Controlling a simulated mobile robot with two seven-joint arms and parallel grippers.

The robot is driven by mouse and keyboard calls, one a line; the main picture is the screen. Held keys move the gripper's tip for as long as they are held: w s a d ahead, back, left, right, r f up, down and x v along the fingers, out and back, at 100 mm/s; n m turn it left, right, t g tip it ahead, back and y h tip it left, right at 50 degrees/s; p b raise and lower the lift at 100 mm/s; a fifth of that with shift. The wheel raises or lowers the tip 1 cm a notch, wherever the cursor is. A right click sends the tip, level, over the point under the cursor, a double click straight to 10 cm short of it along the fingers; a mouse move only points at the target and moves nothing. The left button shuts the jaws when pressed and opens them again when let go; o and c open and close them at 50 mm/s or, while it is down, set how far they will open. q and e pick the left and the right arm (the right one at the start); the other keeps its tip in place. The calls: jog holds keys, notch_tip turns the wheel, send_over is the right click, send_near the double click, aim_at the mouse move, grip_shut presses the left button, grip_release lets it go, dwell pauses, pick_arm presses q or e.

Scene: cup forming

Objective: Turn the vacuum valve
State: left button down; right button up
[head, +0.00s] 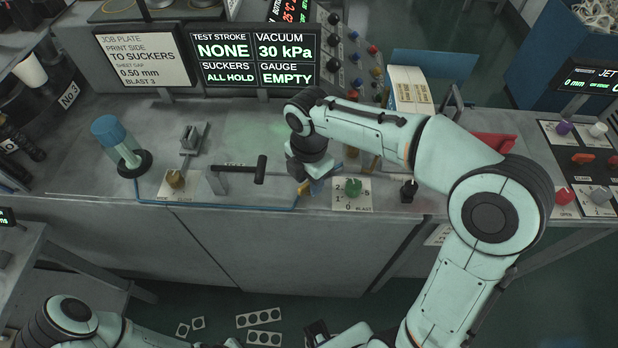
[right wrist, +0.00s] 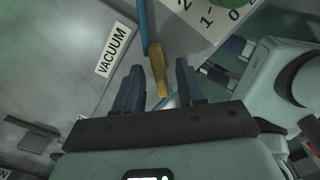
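The vacuum valve shows in the right wrist view as a yellow lever (right wrist: 157,66) beside a blue pipe, with a VACUUM label (right wrist: 114,50) to its left. My right gripper (right wrist: 159,80) is open, with one dark finger on each side of the lever. I see gaps beside the lever, so the fingers do not look closed on it. In the head view my right gripper (head: 307,182) points down at the bench front, and a bit of yellow (head: 317,187) shows beside it; the rest of the valve is hidden. My left arm runs along the bottom edge; I cannot make out its gripper.
A green knob (head: 353,187) on a numbered plate sits just right of the gripper. A black-handled lever (head: 260,170) stands to the left, with a blue-capped cylinder (head: 113,135) farther left. The display (head: 256,60) reads VACUUM 30 kPa, TEST STROKE NONE and GAUGE EMPTY.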

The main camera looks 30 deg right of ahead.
grip_shut()
jog(key=shift+m, duration=0.3)
jog(key=m, duration=0.8)
jog(key=shift+p, duration=0.35)
jog(key=shift+m, duration=0.3)
grip_release()
